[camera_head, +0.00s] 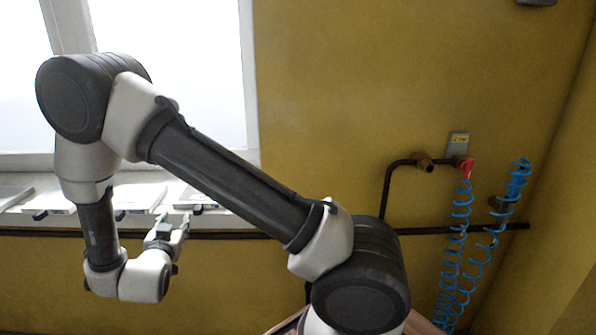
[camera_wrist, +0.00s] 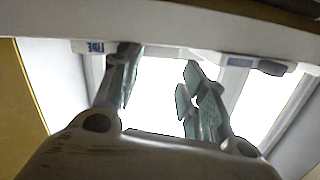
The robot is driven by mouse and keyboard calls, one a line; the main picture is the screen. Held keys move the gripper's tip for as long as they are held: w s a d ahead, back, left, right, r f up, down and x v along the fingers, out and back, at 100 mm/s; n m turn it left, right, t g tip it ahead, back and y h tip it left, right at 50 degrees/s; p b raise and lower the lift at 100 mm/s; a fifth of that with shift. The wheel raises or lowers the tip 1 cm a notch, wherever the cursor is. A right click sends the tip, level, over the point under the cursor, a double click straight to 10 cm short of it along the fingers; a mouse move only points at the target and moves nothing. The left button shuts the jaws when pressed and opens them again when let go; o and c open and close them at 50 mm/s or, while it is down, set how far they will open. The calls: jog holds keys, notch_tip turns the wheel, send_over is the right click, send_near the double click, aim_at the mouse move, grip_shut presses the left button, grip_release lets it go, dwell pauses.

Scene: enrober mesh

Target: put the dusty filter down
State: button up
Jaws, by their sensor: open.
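My gripper (camera_head: 173,222) is just in front of the window sill (camera_head: 226,219) in the head view. In the wrist view my gripper (camera_wrist: 160,80) has its two green-padded fingers spread apart, with only bright window between them. Flat, pale, framed pieces lie on the sill: one at the left (camera_head: 50,201), and one in the middle (camera_head: 137,198) behind my gripper. Dark tabs stick out at their front edges. I cannot tell which piece is the dusty filter.
A bright window (camera_head: 170,70) stands behind the sill. A dark pipe (camera_head: 250,236) runs along the yellow wall under it. At the right, blue coiled hoses (camera_head: 459,230) hang below a red valve (camera_head: 466,167).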

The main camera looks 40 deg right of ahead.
jog(key=w+r+g+y, duration=0.1)
jog(key=w+r+y, duration=0.3)
jog(key=r, duration=0.3)
jog(key=s+d+r+n+g+y, duration=0.2)
jog(key=s+d+r+y, duration=0.1)
jog(key=r, duration=0.3)
jog(key=s+d+r+n+g+y, duration=0.1)
jog(key=s+d+r+n+y, duration=0.2)
jog(key=r, duration=0.4)
jog(key=s+d+r+n+g, duration=0.1)
jog(key=s+d, duration=0.4)
jog(key=s, duration=0.5)
jog(key=s+d+r+n+g+h, duration=0.1)
jog(key=s+d+g, duration=0.2)
jog(key=s, duration=0.7)
jog(key=s+d+r+g+h, duration=0.1)
jog(key=s+d+g, duration=0.1)
jog(key=s+d, duration=0.5)
jog(key=s, duration=0.3)
jog(key=shift+s+r+n, duration=0.25)
jog(key=shift+r+n, duration=0.05)
jog(key=shift+n, duration=0.1)
